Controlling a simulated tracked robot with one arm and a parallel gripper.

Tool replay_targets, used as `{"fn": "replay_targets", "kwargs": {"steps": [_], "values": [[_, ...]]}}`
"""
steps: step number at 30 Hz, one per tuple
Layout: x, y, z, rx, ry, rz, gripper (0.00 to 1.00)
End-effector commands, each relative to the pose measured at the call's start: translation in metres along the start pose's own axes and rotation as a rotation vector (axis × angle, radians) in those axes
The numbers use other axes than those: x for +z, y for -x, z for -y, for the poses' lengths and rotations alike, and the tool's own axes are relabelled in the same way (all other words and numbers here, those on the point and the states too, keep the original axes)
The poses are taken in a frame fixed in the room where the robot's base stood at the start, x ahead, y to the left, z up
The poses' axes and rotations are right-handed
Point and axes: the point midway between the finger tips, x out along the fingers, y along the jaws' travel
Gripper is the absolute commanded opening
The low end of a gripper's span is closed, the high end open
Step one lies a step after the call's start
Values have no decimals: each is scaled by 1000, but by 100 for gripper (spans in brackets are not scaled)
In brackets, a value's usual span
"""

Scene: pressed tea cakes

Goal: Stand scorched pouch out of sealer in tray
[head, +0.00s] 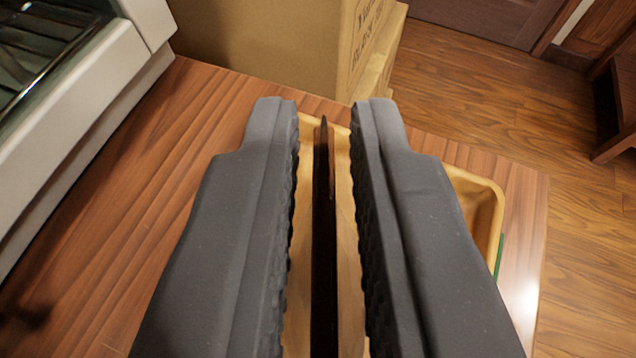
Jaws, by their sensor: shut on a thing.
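My gripper (325,112) reaches forward over the tray, its two dark ribbed fingers on either side of a thin dark pouch (323,225). The pouch is seen edge-on and stands upright between the fingers, which are shut on it. Its faces and any scorch marks cannot be seen from here. The yellow tray (488,205) lies below on the wooden table. My fingers hide much of the tray, and I cannot tell whether the pouch touches its floor.
A white machine (85,125) with a dark glass top stands at the left; I cannot tell if it is the sealer. The table's right edge is close to the tray, with open floor beyond.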

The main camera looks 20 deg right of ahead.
Motion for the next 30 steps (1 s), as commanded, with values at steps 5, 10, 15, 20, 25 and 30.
{"fn": "replay_targets", "kwargs": {"steps": [5,10,15,20,25,30], "values": [[6,-2,0,-1,1,0,0],[6,-2,1,-2,1,1,26],[6,-2,1,-2,1,0,35],[6,-1,1,-2,1,0,35],[5,11,2,-4,2,-1,35],[4,40,2,-5,1,-2,35]]}}
